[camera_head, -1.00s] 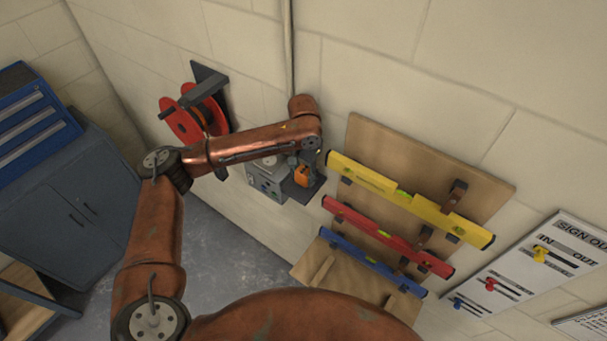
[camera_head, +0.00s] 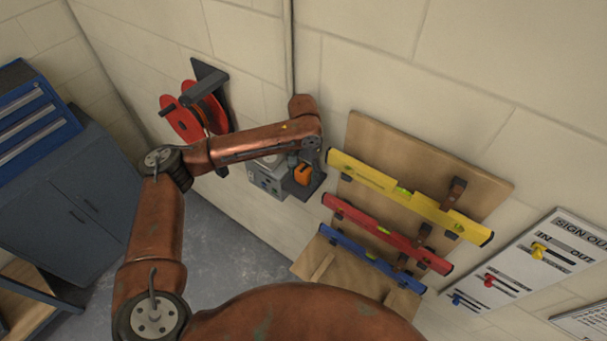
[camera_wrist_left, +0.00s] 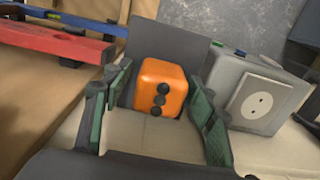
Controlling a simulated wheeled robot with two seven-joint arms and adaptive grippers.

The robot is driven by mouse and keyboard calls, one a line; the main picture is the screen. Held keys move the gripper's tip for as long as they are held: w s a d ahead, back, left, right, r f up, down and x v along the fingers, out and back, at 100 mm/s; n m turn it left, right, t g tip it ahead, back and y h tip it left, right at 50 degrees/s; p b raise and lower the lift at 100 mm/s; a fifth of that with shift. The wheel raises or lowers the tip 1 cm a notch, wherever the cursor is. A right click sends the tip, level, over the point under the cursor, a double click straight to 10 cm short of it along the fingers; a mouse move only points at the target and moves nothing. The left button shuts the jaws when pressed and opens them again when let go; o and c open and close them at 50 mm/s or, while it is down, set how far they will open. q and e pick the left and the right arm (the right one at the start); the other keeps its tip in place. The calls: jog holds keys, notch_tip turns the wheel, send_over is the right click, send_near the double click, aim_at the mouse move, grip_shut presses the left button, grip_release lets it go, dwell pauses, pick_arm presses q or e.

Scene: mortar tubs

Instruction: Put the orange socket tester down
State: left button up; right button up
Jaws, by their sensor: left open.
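The orange socket tester (camera_wrist_left: 161,88) is a small orange block with black round dots on its face. It sits on a dark grey shelf (camera_wrist_left: 156,45) on the wall, and it also shows in the head view (camera_head: 302,175). My left gripper (camera_wrist_left: 160,105) is open, with one green-padded finger on each side of the tester and visible gaps beside it. In the head view my left gripper (camera_head: 300,165) is partly hidden by its own wrist. My right gripper is in neither view.
A grey socket box (camera_wrist_left: 256,95) is on the wall right beside the shelf in the wrist view. Yellow (camera_head: 405,197), red (camera_head: 385,233) and blue (camera_head: 370,258) levels hang on a wooden board.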

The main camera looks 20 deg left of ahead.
aim_at(304, 169)
pick_arm(q)
jog(key=shift+r+b, duration=0.3)
notch_tip(304, 169, up, 12)
jog(key=b, duration=0.1)
jog(key=shift+r+b, duration=0.25)
jog(key=shift+b, duration=0.15)
